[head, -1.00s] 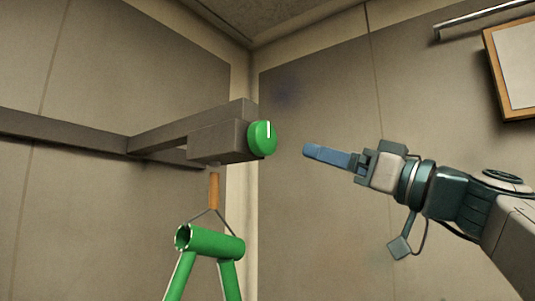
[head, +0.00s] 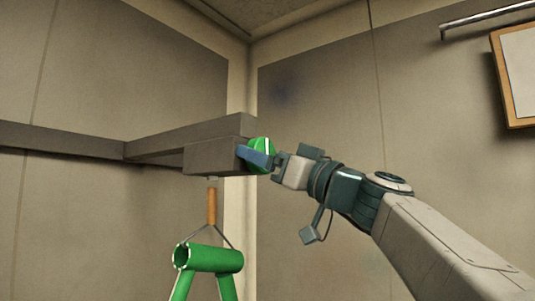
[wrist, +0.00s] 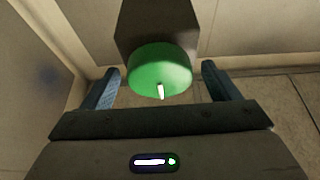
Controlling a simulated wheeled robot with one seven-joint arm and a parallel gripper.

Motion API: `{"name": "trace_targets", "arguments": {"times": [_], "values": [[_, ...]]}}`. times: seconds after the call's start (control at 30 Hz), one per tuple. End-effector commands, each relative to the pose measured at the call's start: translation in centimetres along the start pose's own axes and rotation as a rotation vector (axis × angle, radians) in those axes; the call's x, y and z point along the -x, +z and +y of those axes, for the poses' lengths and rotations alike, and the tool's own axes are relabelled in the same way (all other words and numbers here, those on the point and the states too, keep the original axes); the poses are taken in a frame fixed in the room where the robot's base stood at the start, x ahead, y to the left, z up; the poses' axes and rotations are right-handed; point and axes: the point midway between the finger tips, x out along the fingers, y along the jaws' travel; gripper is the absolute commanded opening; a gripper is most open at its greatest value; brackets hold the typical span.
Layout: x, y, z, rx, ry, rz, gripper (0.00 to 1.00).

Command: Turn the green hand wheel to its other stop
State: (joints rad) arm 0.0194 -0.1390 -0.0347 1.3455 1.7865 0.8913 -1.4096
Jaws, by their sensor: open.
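The green hand wheel (head: 263,145) is a round knob with a white mark, on the end of a grey block (head: 210,158). In the head view my gripper (head: 256,157) is at the wheel, and its blue finger hides part of the wheel. In the wrist view the wheel (wrist: 159,70) sits between the two blue fingers of my gripper (wrist: 162,88), with a gap on each side. The white mark (wrist: 160,91) points toward the bottom of that view. My gripper is open and does not grip the wheel.
A grey beam (head: 70,137) runs along the left wall to the block. Below the block, a green tube frame (head: 215,259) hangs from an orange-brown piece (head: 212,206). A framed white board (head: 517,70) and a metal rail (head: 490,18) are on the right wall.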

Motion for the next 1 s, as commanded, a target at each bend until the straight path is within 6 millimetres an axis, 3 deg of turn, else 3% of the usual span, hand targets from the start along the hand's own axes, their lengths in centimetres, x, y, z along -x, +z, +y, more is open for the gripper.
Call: {"name": "trace_targets", "arguments": {"times": [0.17,0.3,0.33,0.67,1.0], "values": [[0.02,0.03,0.01,0.0,0.0,0.0,0.82],[0.03,0.02,0.02,0.0,0.0,0.0,0.43],[0.04,0.02,0.02,0.0,0.0,0.0,0.39],[0.08,0.07,-0.02,-0.027,0.012,0.001,0.39],[0.12,0.15,-0.18,-0.215,0.09,0.001,0.39]]}}
